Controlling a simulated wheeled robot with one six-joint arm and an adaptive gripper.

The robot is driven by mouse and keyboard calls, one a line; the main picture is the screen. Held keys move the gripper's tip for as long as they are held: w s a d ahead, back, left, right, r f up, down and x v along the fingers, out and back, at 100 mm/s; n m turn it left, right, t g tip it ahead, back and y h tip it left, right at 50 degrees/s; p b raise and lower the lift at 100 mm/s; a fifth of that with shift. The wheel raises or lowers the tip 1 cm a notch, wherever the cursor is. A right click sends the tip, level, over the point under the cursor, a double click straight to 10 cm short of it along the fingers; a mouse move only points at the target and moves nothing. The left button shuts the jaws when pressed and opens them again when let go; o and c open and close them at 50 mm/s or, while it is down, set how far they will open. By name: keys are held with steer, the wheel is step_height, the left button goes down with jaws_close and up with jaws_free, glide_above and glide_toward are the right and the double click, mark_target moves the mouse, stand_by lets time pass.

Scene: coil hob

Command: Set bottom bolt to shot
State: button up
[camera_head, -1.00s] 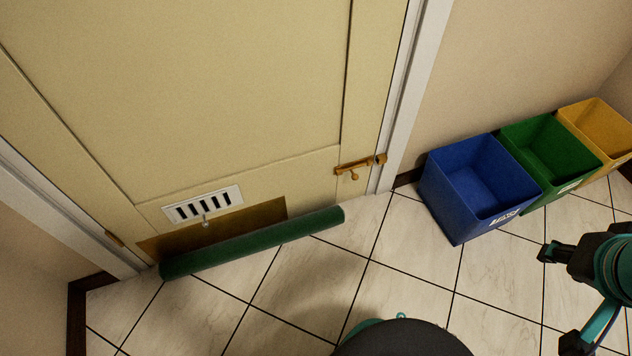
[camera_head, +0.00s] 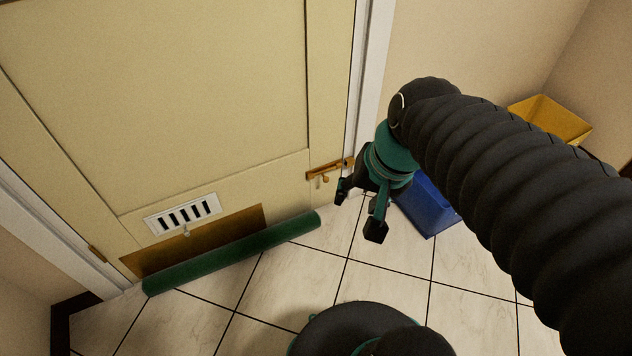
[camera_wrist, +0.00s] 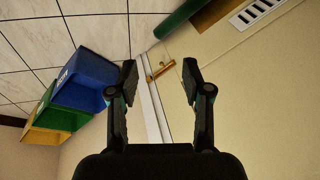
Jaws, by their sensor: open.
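The brass bottom bolt (camera_head: 327,170) is fixed low on the cream door (camera_head: 180,90), near its right edge beside the white frame. Its small knob hangs down below the barrel. Whether its rod sits in the keeper is too small to tell. In the wrist view the bolt (camera_wrist: 160,71) shows beyond and between my fingertips. My gripper (camera_head: 358,212) is open and empty, to the right of the bolt and apart from it. My gripper (camera_wrist: 159,72) also shows in the wrist view, fingers spread wide.
A green draught roll (camera_head: 235,252) lies along the door's foot, below a white vent (camera_head: 182,213). Blue (camera_head: 428,207) and yellow (camera_head: 550,120) bins stand along the right wall; a green bin (camera_wrist: 62,112) shows between them in the wrist view.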

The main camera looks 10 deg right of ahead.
mark_target(326, 179)
steer(key=w+a+f+m+g+y+b, duration=0.1)
steer(key=w+a+f+m+y, duration=0.2)
steer(key=w+f+m+y, duration=0.65)
steer(key=w+a+f+m+g+y+b, duration=0.1)
steer(key=w+a+f+m+y, duration=0.35)
steer(key=m, duration=0.95)
steer(key=w+d+f+m+t+h+b, duration=0.1)
steer(key=w+d+f+m+t+h, duration=0.1)
steer(key=w+d+f+m+t, duration=0.5)
steer(key=w+d+f+m+t+h, duration=0.2)
steer(key=d+f+m+t+h, duration=0.15)
steer(key=f+m, duration=0.75)
steer(key=w+d+f+m+t+h+b, duration=0.1)
steer(key=w+d+f+m+t+h, duration=0.1)
steer(key=w+d+f+m+t, duration=0.5)
steer(key=w+a+g, duration=0.1)
steer(key=w+a, duration=0.1)
steer(key=w, duration=0.1)
steer(key=w+a+f+m+g, duration=0.1)
steer(key=w+a, duration=0.2)
steer(key=w+a+m+g, duration=0.1)
steer(key=w+a, duration=0.1)
steer(key=w, duration=0.1)
steer(key=shift+a+f+m+y, duration=0.2)
steer(key=shift+m+y, duration=0.05)
steer(key=shift+s, duration=0.1)
jaws_close()
